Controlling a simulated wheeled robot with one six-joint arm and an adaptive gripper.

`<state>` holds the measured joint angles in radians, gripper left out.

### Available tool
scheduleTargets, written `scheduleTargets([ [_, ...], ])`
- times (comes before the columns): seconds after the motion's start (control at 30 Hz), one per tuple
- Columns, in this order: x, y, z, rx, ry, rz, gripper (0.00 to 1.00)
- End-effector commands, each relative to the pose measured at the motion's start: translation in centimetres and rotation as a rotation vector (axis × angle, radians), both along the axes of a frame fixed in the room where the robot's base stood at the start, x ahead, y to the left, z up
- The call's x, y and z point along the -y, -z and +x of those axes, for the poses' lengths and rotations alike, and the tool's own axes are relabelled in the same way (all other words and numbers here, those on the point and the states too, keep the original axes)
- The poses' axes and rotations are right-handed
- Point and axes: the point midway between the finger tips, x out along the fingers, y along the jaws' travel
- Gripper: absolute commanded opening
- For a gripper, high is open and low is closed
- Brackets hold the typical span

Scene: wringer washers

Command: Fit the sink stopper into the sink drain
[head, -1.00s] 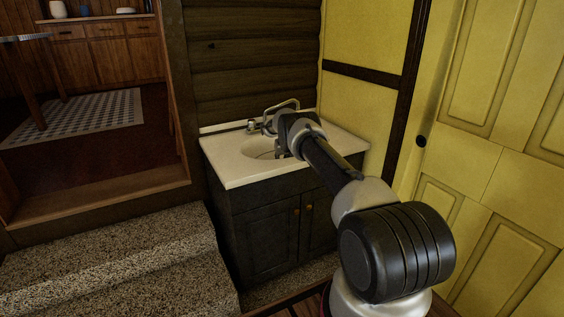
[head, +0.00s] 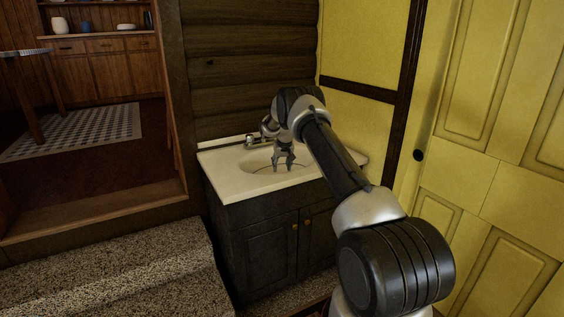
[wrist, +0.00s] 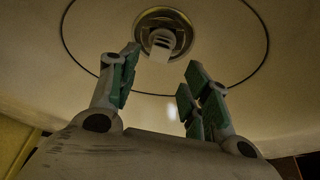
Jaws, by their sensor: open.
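In the wrist view, the round metal sink drain (wrist: 178,18) shows at the top, in the pale basin floor. A light ribbed piece that looks like the sink stopper (wrist: 159,43) is at the middle of the drain ring; I cannot tell how deep it sits. My gripper (wrist: 162,66) is open, with its green-padded fingers apart and nothing between them. The fingertips show below the stopper in this view, apart from it. In the head view, my gripper (head: 284,166) points down over the sink basin (head: 256,158). The drain and stopper cannot be made out there.
The white countertop (head: 232,183) around the basin looks clear. The faucet (head: 268,126) stands at the back, partly behind my arm. A log wall (head: 250,65) is behind the sink and a yellow wall (head: 365,110) is to the right. Speckled steps (head: 110,280) lie at the left.

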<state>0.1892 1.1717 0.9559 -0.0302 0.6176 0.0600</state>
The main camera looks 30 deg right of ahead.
Motion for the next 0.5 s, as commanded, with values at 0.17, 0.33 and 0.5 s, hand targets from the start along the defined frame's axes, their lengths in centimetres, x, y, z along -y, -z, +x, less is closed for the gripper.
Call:
scheduleTargets([
  [0.17,-0.2,-2.4,-0.9,0.002,0.0,0.0,0.48],
  [0.33,-0.3,-2.9,-1.1,0.002,-0.001,-0.001,0.48],
  [0.5,-0.3,-3.0,-1.1,0.002,-0.001,-0.001,0.48],
])
